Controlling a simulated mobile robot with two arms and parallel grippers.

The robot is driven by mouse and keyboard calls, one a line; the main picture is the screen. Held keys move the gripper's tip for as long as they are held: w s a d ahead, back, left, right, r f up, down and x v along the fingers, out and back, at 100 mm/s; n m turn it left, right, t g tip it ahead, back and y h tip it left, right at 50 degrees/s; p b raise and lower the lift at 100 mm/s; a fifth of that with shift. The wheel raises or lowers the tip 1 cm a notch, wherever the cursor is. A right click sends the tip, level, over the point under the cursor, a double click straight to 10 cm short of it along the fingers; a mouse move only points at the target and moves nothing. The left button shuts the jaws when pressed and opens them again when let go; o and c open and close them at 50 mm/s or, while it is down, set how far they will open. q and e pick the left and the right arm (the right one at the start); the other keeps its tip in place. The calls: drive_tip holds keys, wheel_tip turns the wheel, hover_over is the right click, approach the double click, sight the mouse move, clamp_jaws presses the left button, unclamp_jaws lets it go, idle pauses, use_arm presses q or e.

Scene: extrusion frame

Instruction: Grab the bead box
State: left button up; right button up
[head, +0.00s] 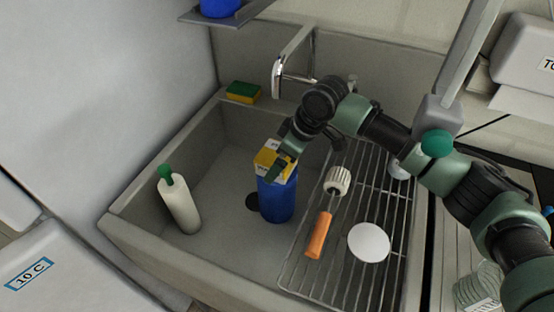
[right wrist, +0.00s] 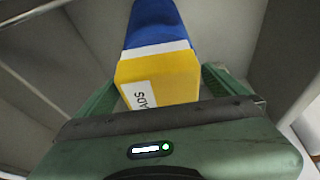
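The bead box, yellow and white with a partly readable label ending in "ADS", shows in the head view (head: 267,161) at the top of a blue cylinder (head: 277,200) in the sink. In the right wrist view the yellow box (right wrist: 165,75) lies between the two green fingers of my right gripper (right wrist: 160,85), with the blue cylinder (right wrist: 152,22) beyond it. The fingers flank the box closely; I cannot tell whether they press on it. In the head view my right gripper (head: 281,163) reaches down over the box and partly hides it. My left gripper is not in view.
The sink (head: 225,150) also holds a white bottle with a green top (head: 180,203). A wire rack (head: 340,265) carries an orange-handled brush (head: 322,228) and a white disc (head: 369,242). The faucet (head: 290,68) and a sponge (head: 243,92) are at the back.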

drive_tip(key=c, duration=1.4)
drive_tip(key=shift+r, duration=0.1)
